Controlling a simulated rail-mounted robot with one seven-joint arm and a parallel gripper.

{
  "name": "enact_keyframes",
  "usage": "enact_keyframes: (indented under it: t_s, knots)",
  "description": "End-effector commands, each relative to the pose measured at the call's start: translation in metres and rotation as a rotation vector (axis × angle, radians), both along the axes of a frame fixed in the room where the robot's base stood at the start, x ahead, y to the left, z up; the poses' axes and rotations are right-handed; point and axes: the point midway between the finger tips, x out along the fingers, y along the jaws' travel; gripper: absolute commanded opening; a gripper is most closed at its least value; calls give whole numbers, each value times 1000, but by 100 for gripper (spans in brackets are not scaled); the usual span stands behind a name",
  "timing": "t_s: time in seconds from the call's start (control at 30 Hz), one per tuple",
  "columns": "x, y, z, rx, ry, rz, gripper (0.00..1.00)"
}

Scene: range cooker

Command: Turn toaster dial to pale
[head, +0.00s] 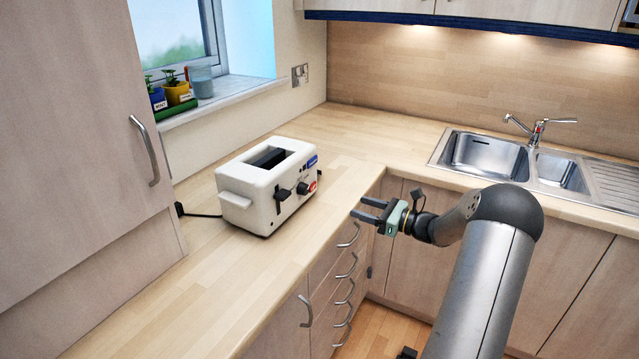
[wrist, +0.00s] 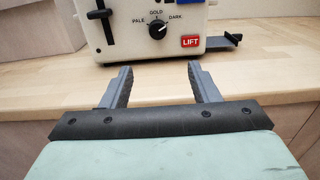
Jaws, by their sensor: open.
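The white toaster (head: 243,172) stands on the wooden worktop, its control face turned toward my gripper. The small dark dial (wrist: 157,31) is on that face, with PALE printed to its left, GOLD above and DARK to its right. In the wrist view the dial is beyond the gap between the fingers (wrist: 160,72).
The worktop (head: 340,133) is clear around the toaster, apart from a black cord (head: 202,215) at its left. A sink (head: 487,154) is at the right. Drawers with metal handles (head: 346,272) are below the worktop edge. Plant pots (head: 177,92) stand on the windowsill.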

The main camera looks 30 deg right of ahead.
Motion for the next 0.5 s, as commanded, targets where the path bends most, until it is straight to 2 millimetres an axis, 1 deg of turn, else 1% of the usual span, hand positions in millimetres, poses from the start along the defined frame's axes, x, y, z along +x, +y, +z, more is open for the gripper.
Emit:
enact_keyframes:
  t_s: [0.17,0.5]
  knots:
    - [17,12,2,2,-2,2,55]
    - [78,55,3,-1,-1,4,55]
